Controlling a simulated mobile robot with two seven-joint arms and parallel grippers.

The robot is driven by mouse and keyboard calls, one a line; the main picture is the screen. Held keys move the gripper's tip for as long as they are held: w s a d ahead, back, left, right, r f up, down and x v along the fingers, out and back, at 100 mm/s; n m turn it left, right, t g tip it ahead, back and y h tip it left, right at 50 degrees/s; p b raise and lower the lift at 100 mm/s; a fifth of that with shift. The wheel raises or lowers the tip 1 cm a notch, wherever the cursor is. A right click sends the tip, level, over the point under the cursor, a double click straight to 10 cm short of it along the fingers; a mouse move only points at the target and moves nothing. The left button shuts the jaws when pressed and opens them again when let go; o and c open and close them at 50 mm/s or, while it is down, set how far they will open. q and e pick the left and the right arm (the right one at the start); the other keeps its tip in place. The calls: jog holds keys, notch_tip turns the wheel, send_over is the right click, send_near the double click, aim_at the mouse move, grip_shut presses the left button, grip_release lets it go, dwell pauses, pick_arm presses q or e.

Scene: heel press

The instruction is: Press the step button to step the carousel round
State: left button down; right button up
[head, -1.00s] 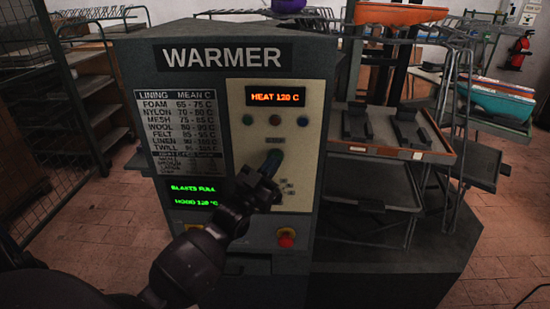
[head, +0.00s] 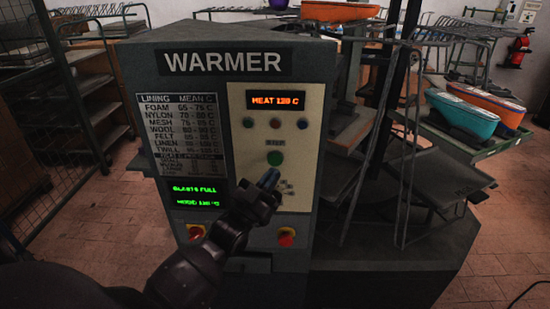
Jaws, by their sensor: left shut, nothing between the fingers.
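The warmer's control panel (head: 298,128) faces me. The round green step button (head: 275,158) shows in full under a small label. My left gripper (head: 268,181) is shut and empty, with its fingertips just below the button in the picture; they do not cover it. Whether the fingertips touch the panel I cannot tell. On the carousel at the right, a tray (head: 487,152) carries a teal item (head: 463,116) and an orange item (head: 488,103). Other carousel trays show edge-on and tilted in view beside the warmer. My right gripper is not in view.
A wire rack cart (head: 60,110) stands at the left.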

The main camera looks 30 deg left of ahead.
pick_arm(q)
jog(key=shift+s+d, duration=0.5)
jog(key=shift+s, duration=0.3)
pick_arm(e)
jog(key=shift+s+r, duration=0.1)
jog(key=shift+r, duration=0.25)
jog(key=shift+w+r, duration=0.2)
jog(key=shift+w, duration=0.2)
pick_arm(q)
jog(key=s+d+p, duration=0.3)
jog(key=s, duration=0.3)
jog(key=shift+d, duration=0.3)
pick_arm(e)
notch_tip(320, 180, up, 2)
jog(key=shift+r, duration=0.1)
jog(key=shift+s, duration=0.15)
